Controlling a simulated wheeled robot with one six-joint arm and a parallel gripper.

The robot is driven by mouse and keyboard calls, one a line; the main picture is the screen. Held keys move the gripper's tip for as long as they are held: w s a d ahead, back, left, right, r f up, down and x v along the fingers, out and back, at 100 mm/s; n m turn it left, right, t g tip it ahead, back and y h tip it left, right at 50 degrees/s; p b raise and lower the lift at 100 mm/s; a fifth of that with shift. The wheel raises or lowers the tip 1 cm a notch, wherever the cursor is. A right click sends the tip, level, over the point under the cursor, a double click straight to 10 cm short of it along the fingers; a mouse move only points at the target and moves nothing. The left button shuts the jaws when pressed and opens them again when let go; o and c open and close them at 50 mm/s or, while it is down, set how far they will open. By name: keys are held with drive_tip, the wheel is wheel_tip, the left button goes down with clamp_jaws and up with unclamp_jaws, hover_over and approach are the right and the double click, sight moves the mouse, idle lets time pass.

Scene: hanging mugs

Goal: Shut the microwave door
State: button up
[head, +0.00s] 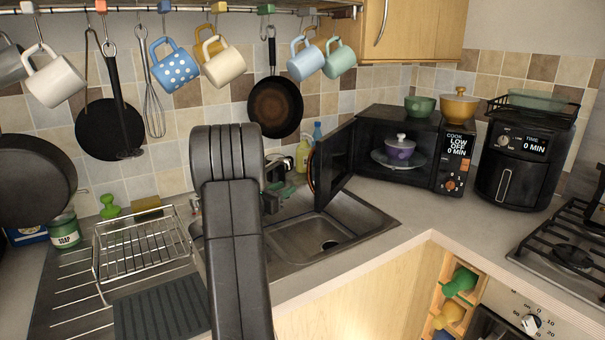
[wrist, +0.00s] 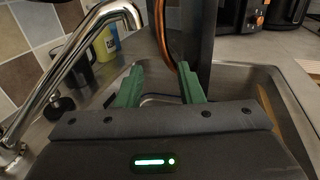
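The black microwave (head: 424,127) stands on the counter in the corner. Its door (head: 333,165) is wide open, swung out toward the sink. A lidded purple pot (head: 400,149) sits on the glass plate inside. My gripper (head: 274,196) is left of the door in the head view, partly hidden by my arm. In the wrist view, the green fingers (wrist: 160,88) are apart, with nothing seen gripped. The copper-coloured door handle (wrist: 163,38) rises beyond the gap between them, and the dark door panel (wrist: 197,42) is just behind the right finger. I cannot tell whether they touch.
The sink (head: 325,236) lies below the door and gripper. A chrome tap (wrist: 85,60) is close on the left in the wrist view. A green bowl (head: 420,105) and an orange pot (head: 459,106) stand on the microwave. An air fryer (head: 520,165) is to its right.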

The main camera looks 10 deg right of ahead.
sight(309, 176)
drive_tip(key=p+x, duration=0.1)
drive_tip(key=x, duration=0.5)
drive_tip(key=p+x, duration=0.1)
drive_tip(key=x, duration=0.6)
drive_tip(key=shift+s+d, duration=0.2)
drive_tip(key=shift+s, duration=0.1)
drive_tip(key=shift+c, duration=0.2)
clamp_jaws()
